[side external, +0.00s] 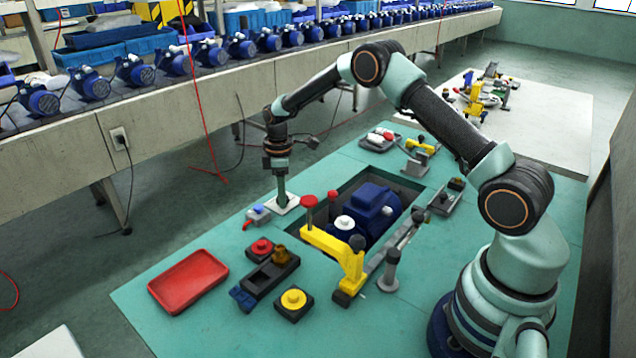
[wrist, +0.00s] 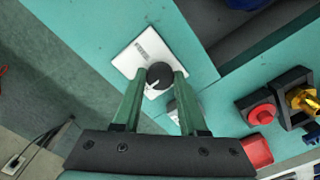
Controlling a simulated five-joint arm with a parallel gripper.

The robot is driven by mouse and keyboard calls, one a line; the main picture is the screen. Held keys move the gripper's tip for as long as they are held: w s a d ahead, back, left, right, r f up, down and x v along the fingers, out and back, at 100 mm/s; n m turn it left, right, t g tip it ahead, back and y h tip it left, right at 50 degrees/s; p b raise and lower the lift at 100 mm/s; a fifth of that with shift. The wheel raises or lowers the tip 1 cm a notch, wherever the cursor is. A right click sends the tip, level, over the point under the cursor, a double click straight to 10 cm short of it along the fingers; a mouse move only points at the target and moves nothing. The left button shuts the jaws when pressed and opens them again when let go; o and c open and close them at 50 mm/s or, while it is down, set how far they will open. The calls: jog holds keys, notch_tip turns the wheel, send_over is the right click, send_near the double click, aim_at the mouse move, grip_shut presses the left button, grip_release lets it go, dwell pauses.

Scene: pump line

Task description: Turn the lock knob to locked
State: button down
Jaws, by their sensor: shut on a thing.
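The lock knob (wrist: 159,75) is a round black knob with a white pointer mark, on a white plate (wrist: 128,62) with small printed lines. In the wrist view the mark points toward the lower part of the picture. My gripper (wrist: 160,84) has its two green fingers on either side of the knob and is shut on it. In the side external view my gripper (side external: 281,192) points straight down at the white plate (side external: 292,205), and the knob is hidden by the fingers. I cannot read which position is locked.
A small red-handled valve (side external: 257,215) sits just left of the plate. A blue pump (side external: 372,208) lies in a recess to the right, with a yellow clamp arm (side external: 335,248) before it. A red button (side external: 261,248), yellow button (side external: 293,299) and red tray (side external: 188,282) stand nearer the front.

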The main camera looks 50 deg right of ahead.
jog(key=shift+c, duration=2.3)
grip_release()
jog(key=shift+r, duration=0.1)
notch_tip(320, 180, up, 12)
